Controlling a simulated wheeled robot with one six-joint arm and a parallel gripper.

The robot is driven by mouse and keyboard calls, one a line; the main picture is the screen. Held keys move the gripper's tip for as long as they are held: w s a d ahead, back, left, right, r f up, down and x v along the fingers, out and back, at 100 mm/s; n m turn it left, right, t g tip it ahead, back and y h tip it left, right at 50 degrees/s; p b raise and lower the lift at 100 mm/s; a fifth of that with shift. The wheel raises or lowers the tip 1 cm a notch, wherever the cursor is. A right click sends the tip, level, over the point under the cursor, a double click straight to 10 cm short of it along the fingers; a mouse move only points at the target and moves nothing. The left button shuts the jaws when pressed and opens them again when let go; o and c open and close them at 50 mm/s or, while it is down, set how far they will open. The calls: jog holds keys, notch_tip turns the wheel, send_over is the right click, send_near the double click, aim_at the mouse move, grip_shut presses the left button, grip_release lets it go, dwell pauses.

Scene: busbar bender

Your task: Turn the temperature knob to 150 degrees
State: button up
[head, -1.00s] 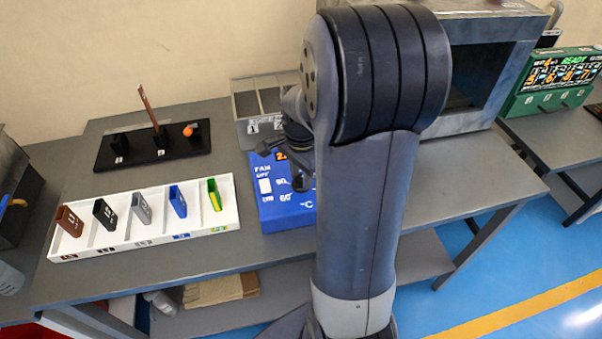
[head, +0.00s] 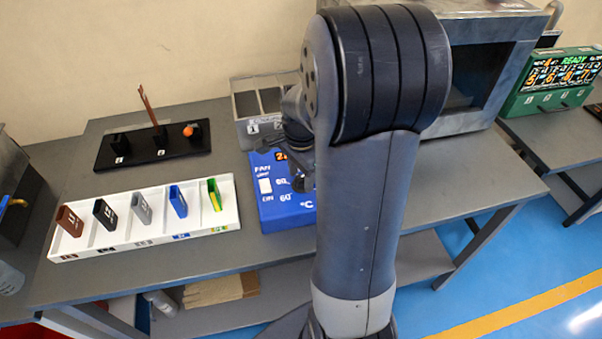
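The blue control box (head: 282,215) sits on the grey table, partly behind my arm. Its face shows the word FAN, a white switch, an orange display at the top edge, and the markings 90, 60 and °C. The temperature knob cannot be made out; my gripper and arm cover that part of the face. My gripper (head: 301,184) hangs over the right part of the box's face, close to the dial markings. Its fingertips are small and dark, and I cannot tell whether they are open, shut or touching the knob.
A white tray (head: 130,250) with several coloured holders lies left of the box. A black stand (head: 107,160) with posts is behind it. A grey divided bin (head: 236,104) stands behind the box. A metal oven-like chamber (head: 497,113) and a green READY unit (head: 548,101) are to the right.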

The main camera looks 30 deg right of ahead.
aim_at(301, 177)
jog(key=shift+o, duration=0.2)
notch_tip(301, 177, up, 11)
dwell(0.5)
jog(key=shift+f, duration=0.2)
notch_tip(301, 177, down, 11)
jog(key=shift+r, duration=0.1)
dwell(0.4)
dwell(0.4)
